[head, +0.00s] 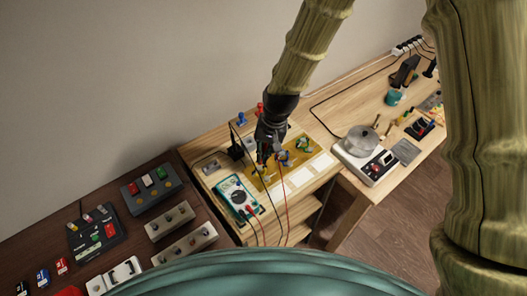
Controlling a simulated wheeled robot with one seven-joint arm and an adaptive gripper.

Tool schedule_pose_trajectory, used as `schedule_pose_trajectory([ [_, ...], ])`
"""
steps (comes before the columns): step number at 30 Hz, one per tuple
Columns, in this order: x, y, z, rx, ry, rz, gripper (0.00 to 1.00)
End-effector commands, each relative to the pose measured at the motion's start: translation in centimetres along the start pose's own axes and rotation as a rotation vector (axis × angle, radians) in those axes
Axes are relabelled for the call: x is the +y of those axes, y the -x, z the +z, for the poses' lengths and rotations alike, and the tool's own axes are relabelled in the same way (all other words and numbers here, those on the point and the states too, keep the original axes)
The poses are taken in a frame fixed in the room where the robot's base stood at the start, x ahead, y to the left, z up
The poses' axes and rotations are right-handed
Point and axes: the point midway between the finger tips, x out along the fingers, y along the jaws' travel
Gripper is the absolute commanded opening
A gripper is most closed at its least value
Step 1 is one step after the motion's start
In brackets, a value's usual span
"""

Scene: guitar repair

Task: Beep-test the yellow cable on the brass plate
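The brass plate (318,151) lies on the light wooden bench, with several small coiled cables on it. Two coils show blue and green at its middle (285,158) and right (304,145). Yellowish bits show on the plate, but I cannot tell which is the yellow cable. My gripper (264,158) points down over the plate's left part and hides some of it. Its fingers are too small and dark to tell if they are open or hold anything. A teal multimeter (237,194) lies left of the plate, with red and black leads at it.
White cards (299,177) line the plate's front edge. A scale with a metal pot (361,140) stands right. A black stand (237,147) and a red-topped post (260,109) are close behind my gripper. A dark table with switch boxes (95,232) is left.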

Motion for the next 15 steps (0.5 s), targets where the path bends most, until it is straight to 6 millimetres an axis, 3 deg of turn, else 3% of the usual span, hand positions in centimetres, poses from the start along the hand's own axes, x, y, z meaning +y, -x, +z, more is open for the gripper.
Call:
schedule_pose_trajectory([
  [15,0.09,-0.50,-0.01,0.000,0.000,0.000,0.00],
])
